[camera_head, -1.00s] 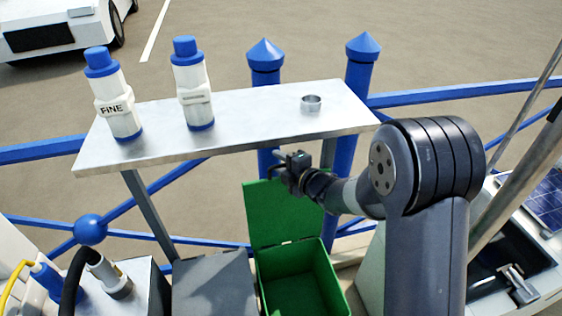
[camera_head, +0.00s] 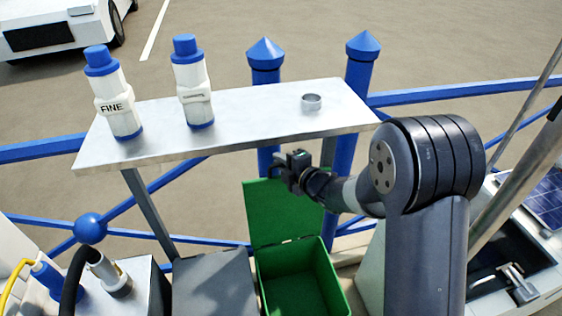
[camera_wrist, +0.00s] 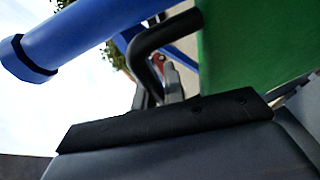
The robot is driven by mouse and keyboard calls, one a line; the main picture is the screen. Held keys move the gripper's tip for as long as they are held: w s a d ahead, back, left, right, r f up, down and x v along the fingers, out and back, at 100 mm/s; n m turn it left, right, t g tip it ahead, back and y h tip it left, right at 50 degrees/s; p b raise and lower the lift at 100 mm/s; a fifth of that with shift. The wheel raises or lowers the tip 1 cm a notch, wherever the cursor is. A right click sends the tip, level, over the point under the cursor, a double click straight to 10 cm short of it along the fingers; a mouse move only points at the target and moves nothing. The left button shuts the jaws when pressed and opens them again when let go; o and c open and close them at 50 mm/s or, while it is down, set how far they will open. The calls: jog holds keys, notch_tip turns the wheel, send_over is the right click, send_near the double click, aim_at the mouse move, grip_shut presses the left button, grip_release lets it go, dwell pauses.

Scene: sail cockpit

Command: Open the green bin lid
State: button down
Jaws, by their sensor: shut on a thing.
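The green bin (camera_head: 332,275) stands below the metal shelf with its inside in view. Its green lid (camera_head: 280,215) is raised, standing up behind the opening. My gripper (camera_head: 277,172) is at the top edge of the lid, just under the shelf's front edge. In the wrist view, the lid (camera_wrist: 255,45) fills the upper right, and a black curved handle (camera_wrist: 165,33) runs beside it. My gripper's fingers (camera_wrist: 160,88) are shut on this handle; the exact contact is partly hidden.
The metal shelf (camera_head: 240,115) hangs close above my gripper, holding two white bottles (camera_head: 118,100) (camera_head: 192,85) and a small metal ring (camera_head: 311,102). Blue posts (camera_head: 357,90) and rails stand behind. A grey box (camera_head: 213,285) adjoins the bin on the left.

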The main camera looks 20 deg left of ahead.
jog(key=shift+f+b, duration=0.15)
jog(key=shift+b, duration=0.2)
jog(key=shift+s+d+f+b, duration=0.1)
jog(key=shift+s+d+b, duration=0.35)
jog(key=shift+b, duration=0.7)
jog(key=shift+n+t+y, duration=0.3)
jog(key=shift+t+y, duration=0.4)
jog(key=s+b, duration=0.1)
jog(key=b, duration=0.1)
jog(key=s+d+b, duration=0.1)
jog(key=s+b, duration=0.1)
jog(key=b, duration=0.1)
jog(key=s+d+b, duration=0.1)
jog(key=b, duration=0.1)
jog(key=shift+s+d+r+b, duration=0.2)
jog(key=shift+r+b, duration=0.05)
jog(key=shift+b, duration=0.1)
jog(key=c, duration=1.5)
grip_release()
